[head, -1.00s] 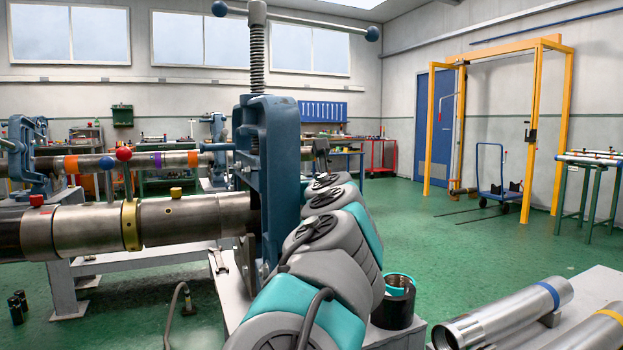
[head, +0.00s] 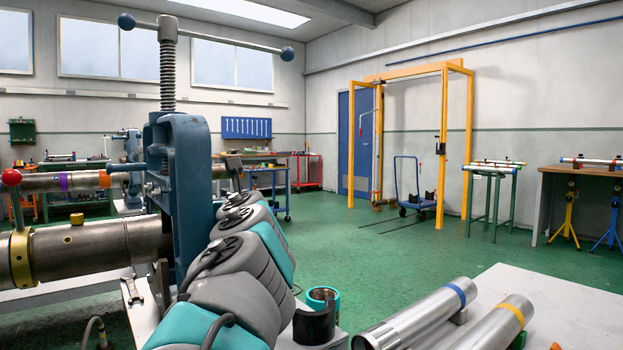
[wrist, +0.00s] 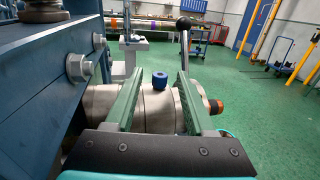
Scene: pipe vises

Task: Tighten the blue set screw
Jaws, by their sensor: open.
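The blue set screw (wrist: 159,80) stands on top of a grey metal pipe fitting (wrist: 156,110) in the wrist view. My gripper (wrist: 157,78) is open, with one green-grey finger on each side of the screw in the picture. I see a gap between the screw and each finger, and nothing is held. How far the fingertips are from the screw in depth I cannot tell. In the head view my arm runs up beside the blue vise (head: 178,190); the gripper and the blue screw do not show there.
A steel pipe (head: 95,248) with a yellow screw (head: 77,219) and a yellow collar (head: 20,259) passes into the vise. A lever (wrist: 185,45) rises just right of my gripper's right finger. A wrench (head: 132,290) lies by the vise.

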